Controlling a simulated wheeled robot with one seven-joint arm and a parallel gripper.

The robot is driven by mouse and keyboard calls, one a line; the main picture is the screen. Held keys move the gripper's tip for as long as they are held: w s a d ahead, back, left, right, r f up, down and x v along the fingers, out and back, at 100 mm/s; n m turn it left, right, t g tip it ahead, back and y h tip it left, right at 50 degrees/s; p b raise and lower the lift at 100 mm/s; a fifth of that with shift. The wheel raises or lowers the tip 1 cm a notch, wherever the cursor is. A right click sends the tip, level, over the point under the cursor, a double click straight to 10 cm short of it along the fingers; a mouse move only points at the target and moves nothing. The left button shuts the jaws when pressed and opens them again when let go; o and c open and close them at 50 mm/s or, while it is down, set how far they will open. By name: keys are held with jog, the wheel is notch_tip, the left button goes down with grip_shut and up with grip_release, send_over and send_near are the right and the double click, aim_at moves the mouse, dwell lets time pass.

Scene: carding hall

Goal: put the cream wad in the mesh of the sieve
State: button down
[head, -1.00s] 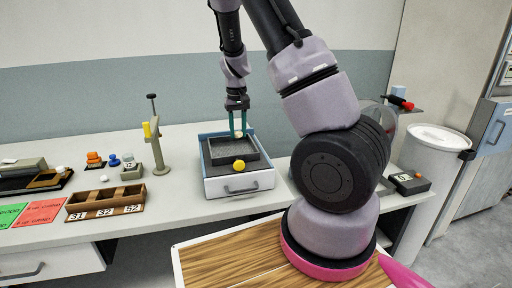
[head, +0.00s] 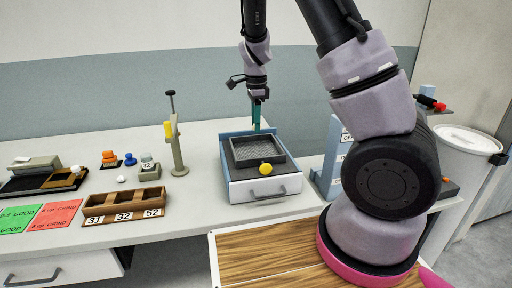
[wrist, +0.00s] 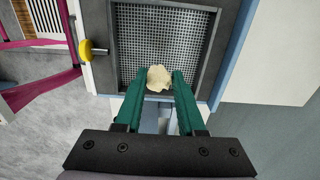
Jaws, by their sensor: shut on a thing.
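The cream wad (wrist: 159,78) is pinched between the green fingertips of my gripper (wrist: 160,82) in the wrist view. The sieve (head: 236,151) is a dark square frame on a pale box, and its mesh (wrist: 165,35) shows from above in the wrist view. In that view the wad overlaps the near part of the mesh, inside the frame's outline. In the head view my gripper (head: 257,128) points down at the sieve's back edge; its fingers overlap each other, and the wad cannot be made out there. The height above the mesh is hard to tell.
A yellow knob (head: 265,169) sticks out at the sieve's front, also seen in the wrist view (wrist: 86,50). A blue upright rack (head: 331,160) stands to the right. A numbered wooden tray (head: 124,206) and a yellow-handled stand (head: 177,140) are left. Bare bench lies between.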

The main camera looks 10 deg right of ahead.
aim_at(256, 151)
notch_tip(256, 151, down, 8)
jog(key=shift+r, duration=0.25)
jog(key=shift+f, duration=0.15)
jog(key=c, duration=0.5)
grip_release()
